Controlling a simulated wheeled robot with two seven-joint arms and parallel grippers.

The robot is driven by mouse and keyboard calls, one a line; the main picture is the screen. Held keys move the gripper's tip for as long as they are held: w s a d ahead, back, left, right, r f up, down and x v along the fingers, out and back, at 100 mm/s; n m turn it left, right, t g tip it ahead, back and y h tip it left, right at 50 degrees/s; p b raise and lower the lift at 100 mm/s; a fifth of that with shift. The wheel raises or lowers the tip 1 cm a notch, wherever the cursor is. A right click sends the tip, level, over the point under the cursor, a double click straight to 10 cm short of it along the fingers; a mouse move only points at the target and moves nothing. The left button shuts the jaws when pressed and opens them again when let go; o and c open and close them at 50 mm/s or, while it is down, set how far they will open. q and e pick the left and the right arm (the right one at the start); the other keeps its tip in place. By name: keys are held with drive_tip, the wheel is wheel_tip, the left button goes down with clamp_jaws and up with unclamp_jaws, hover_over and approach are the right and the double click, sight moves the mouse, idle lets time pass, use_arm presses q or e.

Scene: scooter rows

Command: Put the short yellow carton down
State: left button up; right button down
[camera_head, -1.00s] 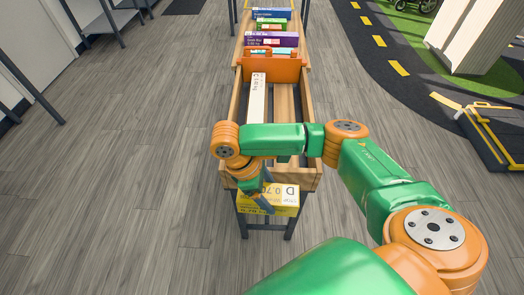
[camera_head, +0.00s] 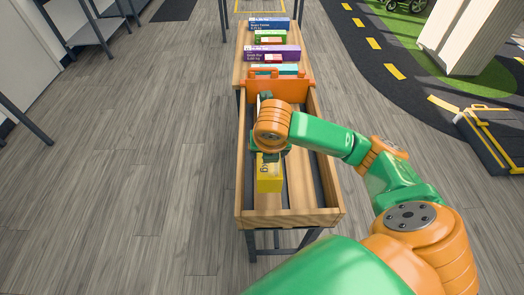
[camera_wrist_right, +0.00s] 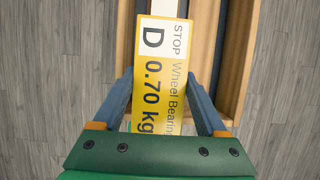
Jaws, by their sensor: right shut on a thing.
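My right gripper (camera_head: 268,151) is shut on the short yellow carton (camera_head: 269,176) and holds it in or just above the left lane of the wooden tray (camera_head: 328,190). Whether the carton touches the tray floor I cannot tell. In the right wrist view the carton (camera_wrist_right: 160,72) lies lengthwise between the two blue fingers (camera_wrist_right: 162,103), its label reading "STOP", "D" and "0.70 kg". The end of a white carton (camera_wrist_right: 165,7) shows just beyond it; in the head view my arm mostly hides that one. My left gripper is not in view.
An orange crosspiece (camera_head: 296,88) stands at the tray's far end. Several coloured cartons, such as a purple one (camera_head: 271,53) and a blue one (camera_head: 268,22), lie on the rack beyond. The tray's right lane looks clear. Wooden floor (camera_head: 130,180) surrounds it.

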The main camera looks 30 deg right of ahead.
sight(270, 183)
drive_tip(key=f+b, duration=0.1)
drive_tip(key=f, duration=0.4)
drive_tip(key=f+b, duration=0.1)
drive_tip(key=f, duration=0.5)
drive_tip(key=f+b, duration=0.1)
drive_tip(key=f, duration=0.4)
drive_tip(key=shift+s+f, duration=0.3)
drive_tip(key=shift+f, duration=0.1)
unclamp_jaws()
drive_tip(key=shift+s, duration=0.1)
drive_tip(key=p+v, duration=0.3)
drive_tip(key=v, duration=0.9)
drive_tip(key=shift+r, duration=0.1)
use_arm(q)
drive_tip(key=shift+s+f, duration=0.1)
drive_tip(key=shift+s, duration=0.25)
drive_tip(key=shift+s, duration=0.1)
